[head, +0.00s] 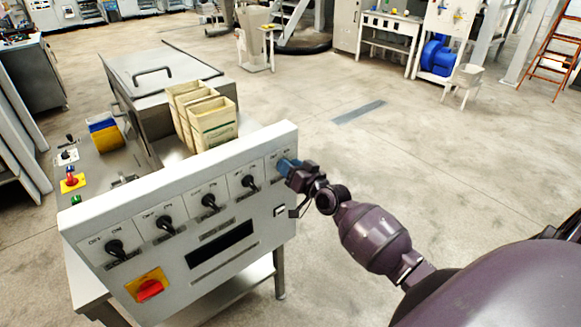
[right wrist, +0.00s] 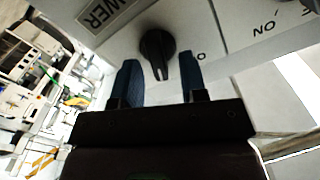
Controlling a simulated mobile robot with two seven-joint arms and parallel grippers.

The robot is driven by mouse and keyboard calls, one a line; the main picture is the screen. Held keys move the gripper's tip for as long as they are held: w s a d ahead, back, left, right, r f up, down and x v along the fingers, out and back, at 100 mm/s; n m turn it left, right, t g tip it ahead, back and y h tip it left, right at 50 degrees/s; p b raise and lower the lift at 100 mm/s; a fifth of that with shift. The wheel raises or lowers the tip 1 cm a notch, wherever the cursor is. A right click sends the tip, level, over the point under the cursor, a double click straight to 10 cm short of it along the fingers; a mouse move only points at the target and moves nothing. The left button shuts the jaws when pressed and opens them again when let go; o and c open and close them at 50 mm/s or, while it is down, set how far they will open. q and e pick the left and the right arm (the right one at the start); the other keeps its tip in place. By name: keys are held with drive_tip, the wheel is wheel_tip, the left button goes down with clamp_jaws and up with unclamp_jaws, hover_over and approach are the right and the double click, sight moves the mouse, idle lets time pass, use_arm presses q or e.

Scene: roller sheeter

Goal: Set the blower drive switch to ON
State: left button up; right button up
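The white control panel (head: 190,215) carries a row of several black rotary switches. My right gripper (head: 288,166) is at the rightmost switch, which it hides in the head view. In the right wrist view my right gripper (right wrist: 159,68) is open, its two blue fingers on either side of a black switch knob (right wrist: 156,46), with gaps visible beside the knob. The knob's narrow grip points toward the gripper's palm. A label plate (right wrist: 100,17) beside the knob shows letters ending in "WER". My left gripper is not in view.
Another black knob (head: 249,181) is just left of my gripper on the panel. A red rotary switch on a yellow plate (head: 149,287) is at the panel's lower left. Cream bins (head: 213,122) stand behind the panel. The floor to the right is clear.

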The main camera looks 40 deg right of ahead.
drive_tip(key=s, duration=1)
drive_tip(key=shift+s+d, duration=0.4)
idle(0.4)
drive_tip(key=s+a+f+n+g, duration=0.2)
drive_tip(key=s+a+f+g, duration=0.1)
drive_tip(key=s+a+f, duration=0.3)
drive_tip(key=s+a+f+n+g+h, duration=0.1)
drive_tip(key=s+a+f+n+g, duration=0.1)
drive_tip(key=s+a+f, duration=0.4)
drive_tip(key=s+f+g, duration=0.1)
drive_tip(key=s+f, duration=0.4)
drive_tip(key=s, duration=0.1)
drive_tip(key=shift+s+n, duration=0.15)
drive_tip(key=shift+n, duration=0.25)
